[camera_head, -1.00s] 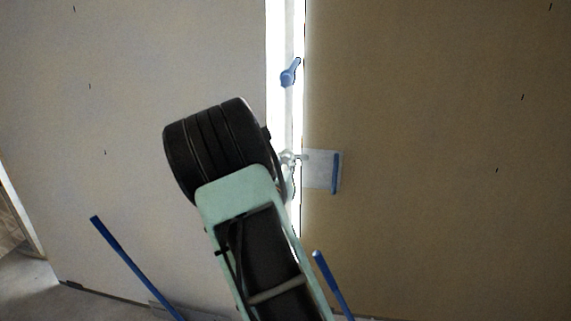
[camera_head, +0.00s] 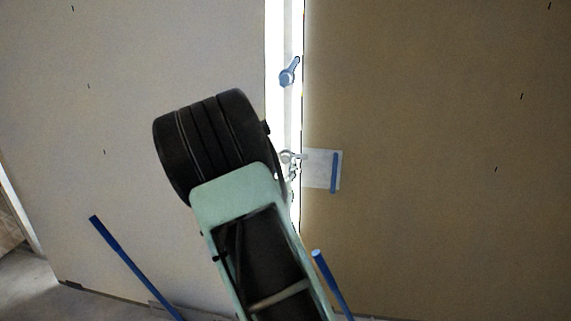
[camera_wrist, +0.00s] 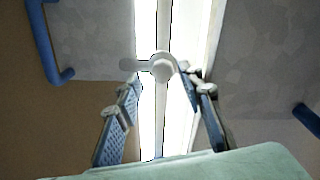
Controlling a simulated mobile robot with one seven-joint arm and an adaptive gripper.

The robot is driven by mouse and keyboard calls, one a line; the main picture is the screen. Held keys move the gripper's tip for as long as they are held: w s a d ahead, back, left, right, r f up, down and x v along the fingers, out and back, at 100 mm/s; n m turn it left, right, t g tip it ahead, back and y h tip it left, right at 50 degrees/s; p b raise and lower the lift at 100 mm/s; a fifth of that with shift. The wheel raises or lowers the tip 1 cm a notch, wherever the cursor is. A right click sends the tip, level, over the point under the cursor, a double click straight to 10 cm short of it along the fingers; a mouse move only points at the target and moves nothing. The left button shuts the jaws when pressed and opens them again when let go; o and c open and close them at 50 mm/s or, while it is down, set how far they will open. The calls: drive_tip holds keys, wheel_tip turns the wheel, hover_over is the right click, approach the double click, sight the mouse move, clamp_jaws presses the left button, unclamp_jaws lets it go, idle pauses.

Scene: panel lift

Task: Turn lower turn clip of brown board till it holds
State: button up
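The brown board (camera_head: 430,160) stands on the right in the head view and shows at the left in the wrist view (camera_wrist: 45,125). The lower turn clip (camera_wrist: 155,67) is pale grey, with its lever lying roughly sideways toward the brown board's grey plate. In the head view the lower clip (camera_head: 289,157) sits in the bright gap, at the plate's left edge. My gripper (camera_wrist: 160,78) is open, its fingertips either side of the clip's round hub; I cannot tell whether they touch it. In the head view my wrist hides most of the gripper.
An upper blue turn clip (camera_head: 289,74) slants up and right in the gap. A blue handle (camera_head: 334,173) stands on the grey plate (camera_head: 318,168). A pale panel (camera_head: 90,140) fills the left. Blue bars (camera_head: 135,265) rise low in front.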

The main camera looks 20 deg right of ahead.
drive_tip(key=v, duration=0.4)
drive_tip(key=shift+s+a, duration=0.25)
